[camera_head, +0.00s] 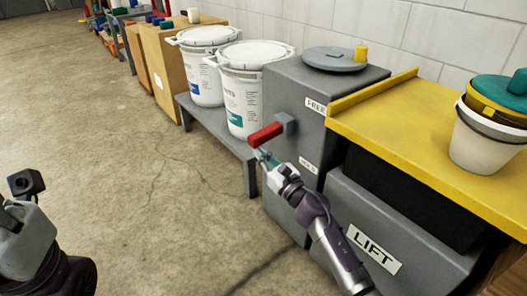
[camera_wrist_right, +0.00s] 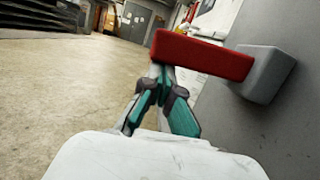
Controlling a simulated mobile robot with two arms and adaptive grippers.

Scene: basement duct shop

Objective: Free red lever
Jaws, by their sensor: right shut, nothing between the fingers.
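The red lever (camera_head: 265,135) sticks out from a grey mount on the front of a grey cabinet (camera_head: 290,90). A label reading FREE is above it to the right, and a second label, too small to read surely, is below. My right gripper (camera_head: 266,158) is shut and empty, with its fingertips just under the lever. In the right wrist view the red lever (camera_wrist_right: 200,54) lies roughly level across the top of the teal-padded fingers (camera_wrist_right: 160,85); whether they touch it I cannot tell. My left gripper (camera_head: 22,215) is partly in view at the lower left; its fingers are hidden.
Two white buckets (camera_head: 240,100) stand on a low grey bench (camera_head: 225,130) left of the cabinet. A yellow worktop (camera_head: 430,120) with a white bucket (camera_head: 485,140) is at right, above a panel labelled LIFT (camera_head: 385,235). The concrete floor at left is clear.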

